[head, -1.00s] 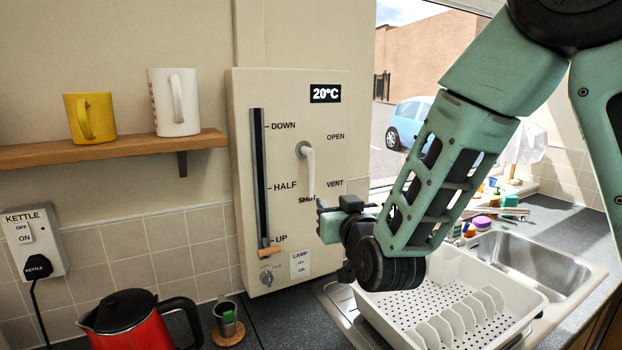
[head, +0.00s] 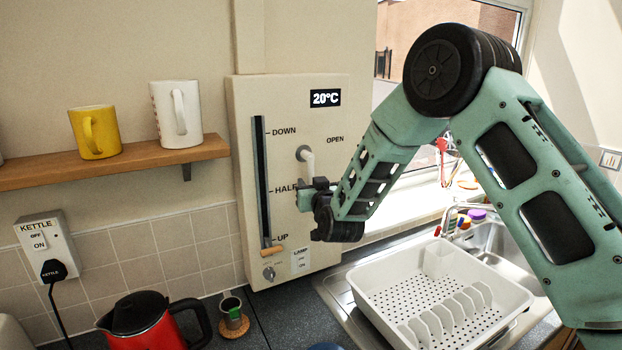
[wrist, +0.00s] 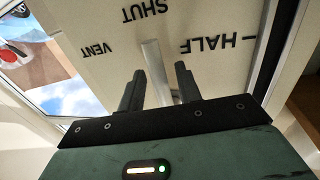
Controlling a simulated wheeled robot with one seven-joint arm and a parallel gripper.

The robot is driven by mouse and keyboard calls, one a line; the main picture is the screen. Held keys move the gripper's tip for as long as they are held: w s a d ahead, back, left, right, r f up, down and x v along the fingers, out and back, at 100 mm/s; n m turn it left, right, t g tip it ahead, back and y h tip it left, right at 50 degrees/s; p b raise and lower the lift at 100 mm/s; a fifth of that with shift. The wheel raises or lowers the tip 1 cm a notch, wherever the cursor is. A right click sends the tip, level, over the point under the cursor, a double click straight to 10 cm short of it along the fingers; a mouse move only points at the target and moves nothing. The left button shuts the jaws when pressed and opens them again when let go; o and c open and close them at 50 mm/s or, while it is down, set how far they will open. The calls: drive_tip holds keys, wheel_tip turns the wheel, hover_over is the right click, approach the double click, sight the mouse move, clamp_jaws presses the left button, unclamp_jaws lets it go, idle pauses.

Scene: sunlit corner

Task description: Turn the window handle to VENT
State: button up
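The window handle (head: 308,163) is a pale lever on the cream panel (head: 240,180). It hangs nearly straight down from its round pivot, towards the SHUT mark. My gripper (head: 318,184) is at the handle's lower part in the head view and hides its end and the SHUT and VENT labels. In the upside-down wrist view, the handle (wrist: 151,54) lies between my two open fingers (wrist: 157,72), with a gap seen on each side. The handle's end points at SHUT there, with VENT (wrist: 96,48) to one side. Its pivot is hidden in that view.
A slider (head: 270,251) sits at UP on the same panel, left of the handle. A white dish rack (head: 375,305) stands at the lower right. A red kettle (head: 150,325) and a shelf with mugs (head: 110,165) are at the left.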

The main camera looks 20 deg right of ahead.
drive_tip(key=shift+w, duration=0.15)
clamp_jaws()
drive_tip(key=shift+f+b, duration=0.1)
drive_tip(key=shift+b, duration=0.3)
